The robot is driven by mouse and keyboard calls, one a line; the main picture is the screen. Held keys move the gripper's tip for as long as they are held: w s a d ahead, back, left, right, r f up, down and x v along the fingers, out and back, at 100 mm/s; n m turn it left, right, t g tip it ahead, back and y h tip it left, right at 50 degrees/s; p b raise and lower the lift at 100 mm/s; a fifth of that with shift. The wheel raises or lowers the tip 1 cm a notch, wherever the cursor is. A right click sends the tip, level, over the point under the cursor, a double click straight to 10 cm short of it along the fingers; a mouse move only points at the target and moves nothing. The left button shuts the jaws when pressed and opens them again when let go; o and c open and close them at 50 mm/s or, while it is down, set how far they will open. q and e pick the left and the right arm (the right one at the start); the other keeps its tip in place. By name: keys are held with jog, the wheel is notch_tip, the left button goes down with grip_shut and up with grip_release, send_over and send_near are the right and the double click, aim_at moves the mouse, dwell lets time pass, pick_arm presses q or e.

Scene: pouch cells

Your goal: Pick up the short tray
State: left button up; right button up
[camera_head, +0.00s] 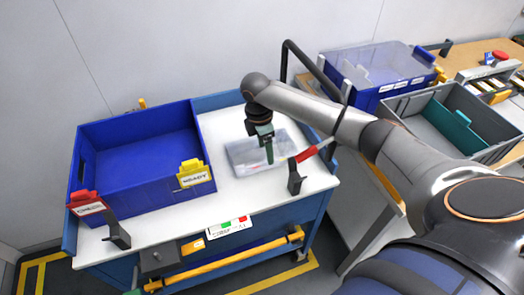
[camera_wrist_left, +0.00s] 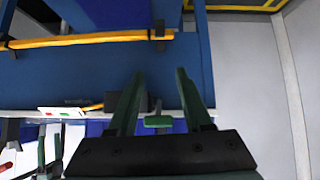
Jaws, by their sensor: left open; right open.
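A shallow, see-through tray (camera_head: 243,160) lies flat on the white top of the cart, right of the blue bin; I take it to be the short tray. My right gripper (camera_head: 269,160) points down over the tray, its green fingers in front of the tray's middle. Whether they touch it is unclear. It is open and partly hides the tray. My left gripper (camera_wrist_left: 160,72) is open and empty in the left wrist view, with its two green fingers spread before the cart's blue side. The tray is not clearly seen in that view.
A large blue bin (camera_head: 143,127) with red and yellow tags fills the cart's left side. Black brackets stand on the cart's front edge (camera_head: 295,180). A lidded blue box (camera_head: 375,75) and a grey crate (camera_head: 450,110) stand right. A yellow rail (camera_head: 225,262) runs along the front.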

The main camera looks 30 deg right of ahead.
aim_at(262, 151)
jog(key=shift+w+d+f, duration=0.1)
jog(key=shift+d+f, duration=0.1)
jog(key=shift+f, duration=0.85)
jog(key=shift+w+d+f, duration=0.1)
jog(key=shift+d+f, duration=0.1)
jog(key=shift+f, duration=0.8)
jog(key=shift+d+f, duration=0.2)
jog(key=shift+f, duration=0.85)
jog(key=shift+c, duration=0.3)
grip_shut()
